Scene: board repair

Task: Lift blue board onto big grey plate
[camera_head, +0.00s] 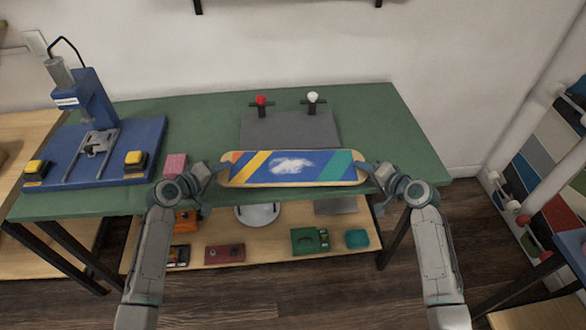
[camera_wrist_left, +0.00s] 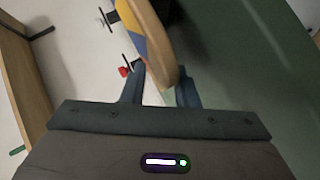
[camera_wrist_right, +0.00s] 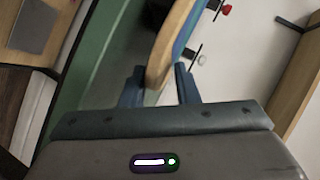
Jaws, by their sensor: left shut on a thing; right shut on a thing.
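The blue board (camera_head: 325,168) is a skateboard deck with yellow, orange and green stripes and a white patch. It is held level between my two grippers near the front of the green table. My left gripper (camera_head: 220,168) is shut on its left end, which also shows in the left wrist view (camera_wrist_left: 158,45). My right gripper (camera_head: 367,170) is shut on its right end, also seen in the right wrist view (camera_wrist_right: 170,45). The big grey plate (camera_head: 290,128) lies on the table behind the board, which hides its front part. Two clamps with a red knob (camera_head: 261,100) and a white knob (camera_head: 313,97) stand at its back.
A blue press (camera_head: 90,130) with yellow-topped switches stands at the left of the green table (camera_head: 380,120). A pink block (camera_head: 175,165) lies near my left gripper. A lower shelf (camera_head: 270,251) holds several tools and boxes. The table's right side is clear.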

